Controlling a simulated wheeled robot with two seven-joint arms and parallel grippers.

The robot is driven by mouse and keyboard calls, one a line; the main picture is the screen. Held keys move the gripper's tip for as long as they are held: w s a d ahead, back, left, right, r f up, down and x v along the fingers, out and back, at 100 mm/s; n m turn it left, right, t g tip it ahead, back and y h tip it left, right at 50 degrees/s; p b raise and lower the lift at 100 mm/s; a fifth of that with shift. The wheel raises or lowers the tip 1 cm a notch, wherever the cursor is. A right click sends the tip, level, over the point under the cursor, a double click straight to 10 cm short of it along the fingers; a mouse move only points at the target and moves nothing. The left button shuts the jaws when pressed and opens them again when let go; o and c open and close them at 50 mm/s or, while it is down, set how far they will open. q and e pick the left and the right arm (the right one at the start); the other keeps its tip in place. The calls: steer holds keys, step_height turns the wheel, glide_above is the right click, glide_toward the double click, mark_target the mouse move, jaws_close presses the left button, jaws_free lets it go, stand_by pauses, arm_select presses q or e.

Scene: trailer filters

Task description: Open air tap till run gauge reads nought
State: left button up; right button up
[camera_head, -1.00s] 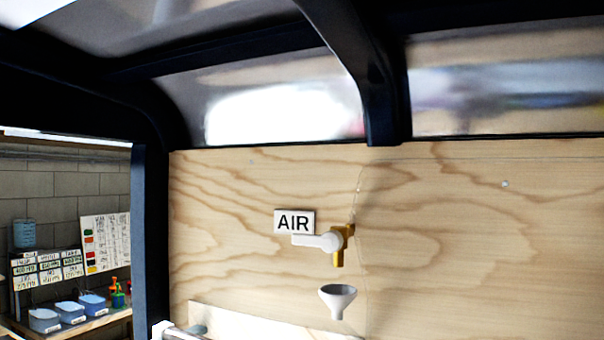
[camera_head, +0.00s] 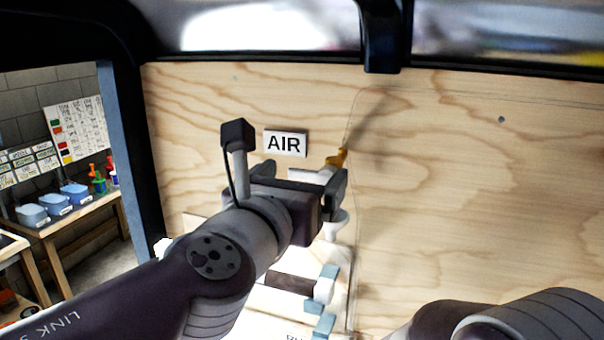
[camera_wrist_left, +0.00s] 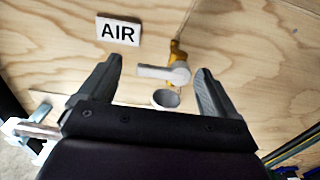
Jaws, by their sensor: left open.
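The air tap is a brass fitting (camera_head: 338,158) on the plywood wall, with a white lever handle (camera_wrist_left: 165,73) that points left. In the head view my left gripper (camera_head: 300,178) is in front of the tap and hides most of it. In the left wrist view my left gripper (camera_wrist_left: 158,80) is open, and the lever and the tap's brass body (camera_wrist_left: 179,52) show between its fingers, with no contact visible. A white AIR sign (camera_head: 286,143) is at the tap's upper left. A white funnel (camera_wrist_left: 166,98) is below the tap. No run gauge can be made out.
The plywood wall (camera_head: 450,170) is bare to the right of the tap. Pale pipework with blue-grey fittings (camera_head: 327,290) is below. A bench with blue bins (camera_head: 75,194) stands outside at left. Another arm link of mine is at bottom right.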

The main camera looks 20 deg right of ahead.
arm_select(q)
steer(key=shift+w+d, duration=0.1)
steer(key=shift+d, duration=0.3)
steer(key=shift+w, duration=0.1)
steer(key=shift+c, duration=1.3)
steer(key=c, duration=0.8)
arm_select(e)
steer(key=shift+s+d, duration=0.1)
steer(key=shift+s, duration=0.05)
